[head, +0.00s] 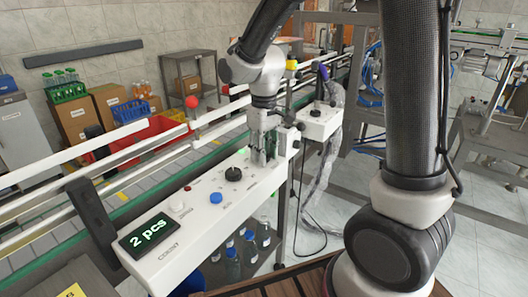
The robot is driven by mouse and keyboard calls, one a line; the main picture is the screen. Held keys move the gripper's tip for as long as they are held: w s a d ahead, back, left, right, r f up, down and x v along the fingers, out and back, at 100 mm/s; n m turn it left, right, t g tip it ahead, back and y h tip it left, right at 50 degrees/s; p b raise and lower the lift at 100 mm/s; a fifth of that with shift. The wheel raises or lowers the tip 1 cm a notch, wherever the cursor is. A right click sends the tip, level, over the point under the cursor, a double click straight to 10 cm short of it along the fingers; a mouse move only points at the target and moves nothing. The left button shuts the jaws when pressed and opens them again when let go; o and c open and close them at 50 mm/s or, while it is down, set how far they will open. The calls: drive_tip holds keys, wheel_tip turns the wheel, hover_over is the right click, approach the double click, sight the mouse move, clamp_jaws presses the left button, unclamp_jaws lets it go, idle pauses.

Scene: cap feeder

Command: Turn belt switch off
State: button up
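A white control box (172,238) in the head view carries a display reading "2 pcs" (149,233), a white knob (178,208), a blue knob (215,197), a black knob (233,173) and a small red button (187,188). The labels are too small to read, so I cannot tell which control is the belt switch. My gripper (262,158) points down over the far end of the box, just right of and beyond the black knob. Its fingers hide that part of the panel. I cannot make out the finger gap or any contact.
A conveyor (150,195) with rails runs behind the box. A red ball-topped post (192,102) stands by the rails. Bottles (233,265) stand below the box. A second white box (322,122) stands beyond my gripper. Crates and cartons (110,100) line the wall.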

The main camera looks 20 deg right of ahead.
drive_tip(key=o, duration=0.4)
wheel_tip(320, 180, up, 12)
idle(0.4)
drive_tip(key=shift+w, duration=0.1)
drive_tip(key=s+d+m+t, duration=0.1)
drive_tip(key=s+d+m, duration=0.1)
drive_tip(key=s+d, duration=0.3)
drive_tip(key=s+d+r+m+t, duration=0.1)
drive_tip(key=s+d+t, duration=0.1)
drive_tip(key=s+d, duration=0.3)
drive_tip(key=s+d+r+m+t, duration=0.1)
drive_tip(key=s+d, duration=0.3)
drive_tip(key=s, duration=0.5)
drive_tip(key=shift+s+d+m, duration=0.1)
drive_tip(key=shift+d+m, duration=0.3)
drive_tip(key=shift+m, duration=0.4)
